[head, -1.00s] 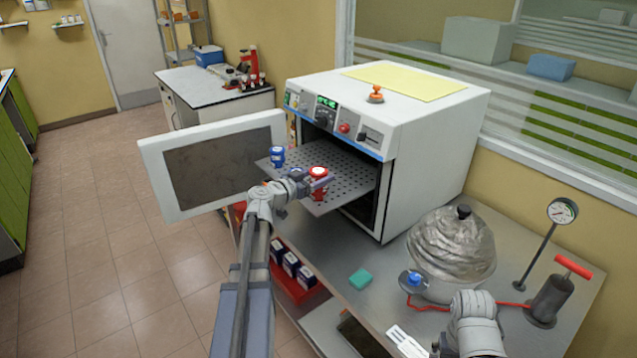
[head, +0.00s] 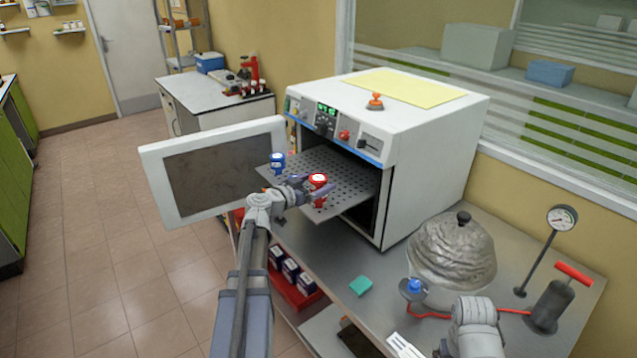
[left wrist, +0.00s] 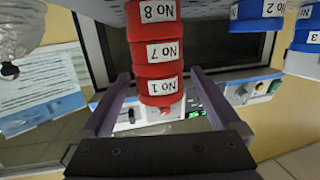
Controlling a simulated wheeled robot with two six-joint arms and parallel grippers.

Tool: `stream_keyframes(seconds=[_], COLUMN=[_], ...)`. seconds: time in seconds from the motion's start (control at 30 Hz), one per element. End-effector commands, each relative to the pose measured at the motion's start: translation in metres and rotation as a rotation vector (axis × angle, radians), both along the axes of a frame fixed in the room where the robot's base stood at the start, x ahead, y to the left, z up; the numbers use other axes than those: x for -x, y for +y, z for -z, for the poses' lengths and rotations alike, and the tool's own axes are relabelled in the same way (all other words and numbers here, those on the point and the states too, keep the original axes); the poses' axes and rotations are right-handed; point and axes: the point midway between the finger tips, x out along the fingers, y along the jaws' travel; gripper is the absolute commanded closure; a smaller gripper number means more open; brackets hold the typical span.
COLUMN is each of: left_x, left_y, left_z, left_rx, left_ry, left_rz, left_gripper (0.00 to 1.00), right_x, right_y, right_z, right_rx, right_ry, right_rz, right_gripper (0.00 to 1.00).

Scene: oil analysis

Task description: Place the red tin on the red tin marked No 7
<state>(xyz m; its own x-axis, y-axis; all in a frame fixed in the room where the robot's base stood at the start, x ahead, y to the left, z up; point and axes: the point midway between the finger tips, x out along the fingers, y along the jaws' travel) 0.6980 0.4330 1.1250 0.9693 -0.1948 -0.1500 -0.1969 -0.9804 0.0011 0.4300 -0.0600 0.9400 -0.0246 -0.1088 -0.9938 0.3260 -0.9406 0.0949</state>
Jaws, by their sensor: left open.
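A stack of red tins (head: 318,181) stands on the perforated shelf that sticks out of the oven. In the left wrist view, which is upside down, the red tin No 1 (left wrist: 157,87) is on top, resting on the red tin No 7 (left wrist: 154,51), with the red tin No 8 (left wrist: 151,11) below. My left gripper (head: 312,188) is open. Its fingers lie on either side of the stack near No 1, with gaps visible in the left wrist view. My right gripper is out of view.
Blue tins (head: 277,163) stand beside the red stack on the shelf (head: 345,180). The open oven door (head: 150,175) is to the left and the oven body (head: 435,150) behind. A metallic dome (head: 452,250) and a pump (head: 553,303) occupy the bench at right.

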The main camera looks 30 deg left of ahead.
Motion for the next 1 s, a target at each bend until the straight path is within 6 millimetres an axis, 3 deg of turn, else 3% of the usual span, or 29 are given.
stream_keyframes(seconds=[0.3,0.5,0.7,1.0], left_x=[0.067,0.096,0.109,0.111], left_y=[0.012,0.018,0.022,0.022], left_z=[-0.011,-0.015,-0.017,-0.017], left_rx=[-0.001,0.0,0.0,0.0], left_ry=[0.0,0.0,0.0,0.0], left_rz=[-0.004,-0.004,-0.002,-0.001], left_gripper=[0.03,0.03,0.03,0.03], right_x=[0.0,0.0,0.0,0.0], right_y=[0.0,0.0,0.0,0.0], right_z=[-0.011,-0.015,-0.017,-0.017], right_rx=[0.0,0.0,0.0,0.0], right_ry=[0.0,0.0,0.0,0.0], right_rz=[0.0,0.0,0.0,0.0], right_gripper=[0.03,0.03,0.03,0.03])
